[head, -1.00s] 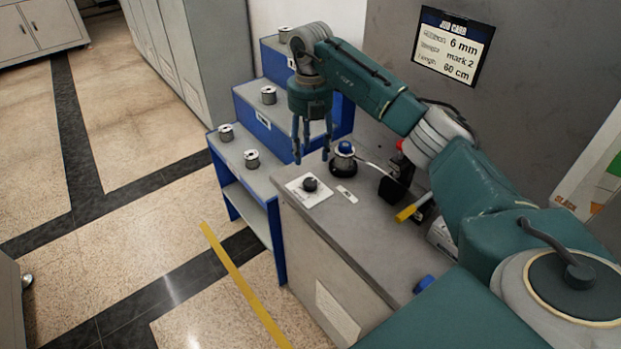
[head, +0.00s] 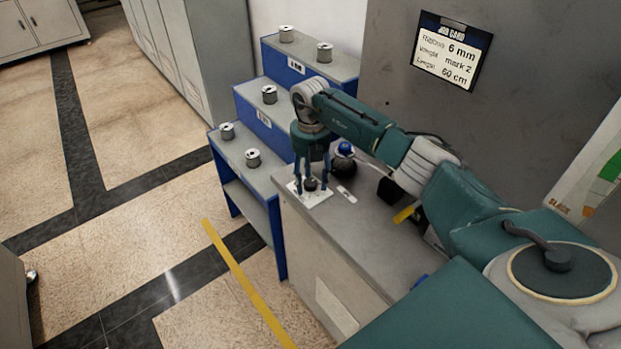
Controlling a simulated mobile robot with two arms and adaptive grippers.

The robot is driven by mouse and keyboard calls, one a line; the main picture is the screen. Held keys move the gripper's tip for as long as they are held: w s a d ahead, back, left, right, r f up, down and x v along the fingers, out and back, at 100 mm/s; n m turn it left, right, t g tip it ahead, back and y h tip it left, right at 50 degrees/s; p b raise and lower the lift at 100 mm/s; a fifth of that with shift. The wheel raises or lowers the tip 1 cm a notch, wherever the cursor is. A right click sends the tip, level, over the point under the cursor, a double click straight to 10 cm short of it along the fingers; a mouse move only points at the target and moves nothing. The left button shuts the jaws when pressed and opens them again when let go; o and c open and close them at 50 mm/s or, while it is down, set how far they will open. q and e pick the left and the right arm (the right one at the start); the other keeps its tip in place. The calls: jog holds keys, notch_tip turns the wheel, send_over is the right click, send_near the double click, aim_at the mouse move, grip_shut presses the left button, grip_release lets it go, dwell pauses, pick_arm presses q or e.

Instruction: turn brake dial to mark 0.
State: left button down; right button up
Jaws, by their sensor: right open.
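The brake dial is a dark knob (head: 311,184) on a white square plate (head: 317,199) at the near left corner of the grey cabinet top. My right gripper (head: 312,187) points down over it, with its blue fingers open on either side of the knob. I cannot tell whether the fingers touch the knob. The dial's marks are too small to read. The job card (head: 449,50) on the grey panel behind reads 6 mm, mark 2 and 60 cm. My left gripper is not in view.
A round black item with a blue top (head: 344,160) stands close behind the gripper. A small white label (head: 346,194) lies right of the plate. A stepped blue-edged rack (head: 262,185) with several metal spools stands left of the cabinet. A yellow item (head: 405,213) is partly hidden by my arm.

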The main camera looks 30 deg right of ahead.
jog(key=c, duration=1.1)
jog(key=shift+c, duration=0.3)
